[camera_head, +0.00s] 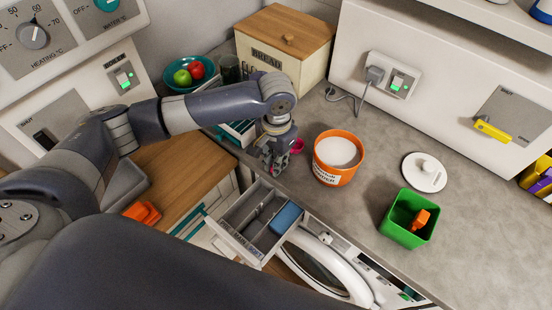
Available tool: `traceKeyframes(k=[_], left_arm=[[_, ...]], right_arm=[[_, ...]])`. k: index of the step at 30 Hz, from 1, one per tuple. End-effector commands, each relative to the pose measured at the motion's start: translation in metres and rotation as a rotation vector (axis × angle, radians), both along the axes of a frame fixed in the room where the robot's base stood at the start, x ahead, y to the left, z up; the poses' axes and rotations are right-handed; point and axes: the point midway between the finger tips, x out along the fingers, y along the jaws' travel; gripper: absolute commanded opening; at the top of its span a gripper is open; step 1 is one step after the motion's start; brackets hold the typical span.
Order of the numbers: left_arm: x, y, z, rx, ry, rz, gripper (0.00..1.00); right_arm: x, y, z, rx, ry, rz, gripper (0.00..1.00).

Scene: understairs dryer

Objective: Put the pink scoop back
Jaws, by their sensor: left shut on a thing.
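My left gripper (274,165) reaches in from the left over the edge of the grey worktop. It is shut on the pink scoop (297,146), of which only a small round pink part shows beside the fingers. The rest of the scoop is hidden by the gripper. An orange tub (325,170) full of white powder stands open on the worktop, just right of the gripper and apart from it. Its white round lid (424,172) with a knob lies on the worktop further right. My right gripper is out of view.
An open drawer (228,232) with dividers and a blue item (286,217) sticks out below the gripper. A green box (390,228) holding an orange thing (420,219) stands at right. A bread box (270,60) and fruit bowl (173,79) stand behind. Clear worktop lies around the lid.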

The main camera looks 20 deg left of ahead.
Motion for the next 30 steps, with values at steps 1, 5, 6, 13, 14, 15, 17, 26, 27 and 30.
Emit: traceKeyframes(k=[1, 5, 6, 13, 14, 15, 17, 26, 27, 30], left_arm=[[0.000, 0.000, -0.001, -0.001, -0.001, 0.000, 0.00], [0.000, 0.000, -0.001, -0.001, -0.001, 0.000, 0.00], [0.000, 0.000, -0.001, -0.001, -0.001, 0.000, 0.00], [0.000, -0.001, -0.003, -0.001, -0.001, 0.000, 0.33], [0.000, -0.001, -0.003, -0.001, -0.001, 0.000, 0.33], [0.000, -0.001, -0.003, -0.001, -0.001, 0.000, 0.33], [0.000, 0.000, -0.003, -0.001, -0.001, 0.000, 0.33], [0.001, 0.000, 0.003, -0.001, -0.003, -0.001, 0.33], [0.001, -0.001, 0.008, -0.001, -0.003, -0.001, 0.33], [0.001, -0.001, 0.025, -0.003, -0.005, -0.002, 0.33]], right_arm=[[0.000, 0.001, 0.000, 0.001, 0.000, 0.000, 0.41], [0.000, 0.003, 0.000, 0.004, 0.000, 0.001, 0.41], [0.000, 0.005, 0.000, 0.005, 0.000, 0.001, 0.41], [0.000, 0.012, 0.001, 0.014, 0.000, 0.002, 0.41], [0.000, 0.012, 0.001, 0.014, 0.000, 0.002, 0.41], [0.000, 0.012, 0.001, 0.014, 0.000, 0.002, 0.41], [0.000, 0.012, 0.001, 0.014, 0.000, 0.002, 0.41], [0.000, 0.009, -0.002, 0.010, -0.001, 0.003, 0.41], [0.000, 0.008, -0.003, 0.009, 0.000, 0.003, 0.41], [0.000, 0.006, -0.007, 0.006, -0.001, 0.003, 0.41]])
